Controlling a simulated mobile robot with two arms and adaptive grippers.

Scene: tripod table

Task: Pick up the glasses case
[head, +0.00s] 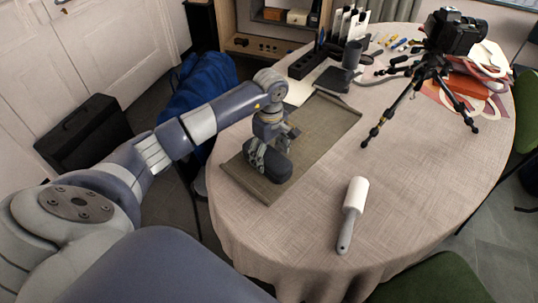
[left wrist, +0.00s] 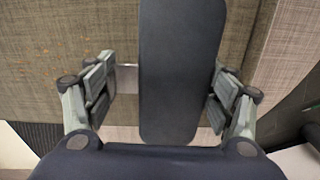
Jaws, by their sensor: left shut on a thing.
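The glasses case (head: 278,170) is dark grey, long and rounded. It is at the near end of the woven mat (head: 327,118); I cannot tell whether it touches the mat or is just above it. My left gripper (head: 268,152) comes down from above and is shut on the case. In the left wrist view the case (left wrist: 182,70) runs lengthwise between the fingers of the left gripper (left wrist: 163,88). The right finger is against its side; a gap shows near the left finger. My right gripper is not in view.
A white lint roller (head: 352,208) lies right of the mat on the round table (head: 425,180). A camera on a black tripod (head: 432,68) stands at the right back. The table's front right is clear.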

